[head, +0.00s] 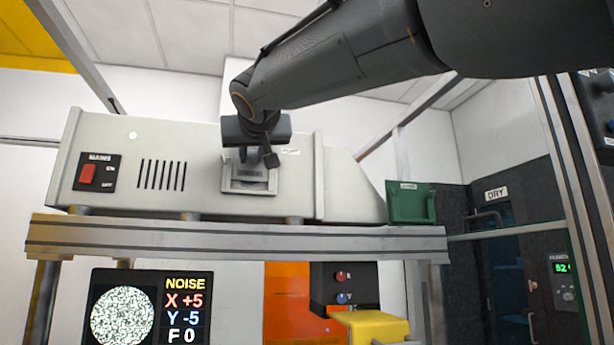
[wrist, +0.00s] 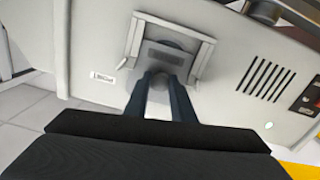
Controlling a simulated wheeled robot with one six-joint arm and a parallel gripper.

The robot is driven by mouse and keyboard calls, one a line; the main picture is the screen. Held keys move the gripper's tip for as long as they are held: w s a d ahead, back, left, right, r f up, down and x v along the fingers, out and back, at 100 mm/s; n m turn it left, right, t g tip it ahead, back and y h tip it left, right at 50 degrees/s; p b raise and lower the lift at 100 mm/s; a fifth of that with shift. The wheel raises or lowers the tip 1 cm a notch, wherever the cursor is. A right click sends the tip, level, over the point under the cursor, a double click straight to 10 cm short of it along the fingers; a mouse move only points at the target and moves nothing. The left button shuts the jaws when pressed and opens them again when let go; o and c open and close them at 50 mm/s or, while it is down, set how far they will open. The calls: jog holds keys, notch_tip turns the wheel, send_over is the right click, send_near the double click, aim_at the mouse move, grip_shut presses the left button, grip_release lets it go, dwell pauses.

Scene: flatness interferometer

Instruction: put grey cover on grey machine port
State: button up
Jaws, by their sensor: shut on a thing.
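The grey machine (head: 210,150) lies along a raised shelf in the head view. Its port has a pale frame (head: 249,188) on the front face, and this frame (wrist: 203,58) also shows in the wrist view. My gripper (head: 257,160) is at the port, its fingers (wrist: 165,92) pointing at the frame. It is shut on the grey cover (wrist: 163,55), a flat grey plate between the frame's side rails. The cover (head: 250,174) also shows below my fingers in the head view. I cannot tell whether it is fully seated. Part of the port is hidden behind the cover and fingers.
A green box (head: 411,202) stands at the shelf's right end. The metal shelf (head: 230,235) runs beneath the machine. A red switch (head: 88,174) and vent slots (head: 162,174) are left of the port. A noise display (head: 150,307) and yellow block (head: 372,327) are below.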

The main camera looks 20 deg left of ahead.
jog(key=shift+f+b, duration=1.15)
jog(key=shift+b, duration=0.25)
dwell(0.4)
jog(key=o, duration=1)
jog(key=shift+o, duration=0.2)
jog(key=b+v, duration=0.2)
jog(key=v, duration=0.5)
jog(key=shift+s+d+b, duration=0.3)
jog(key=shift+b, duration=0.05)
jog(key=shift+r, duration=0.1)
jog(key=shift+d, duration=0.1)
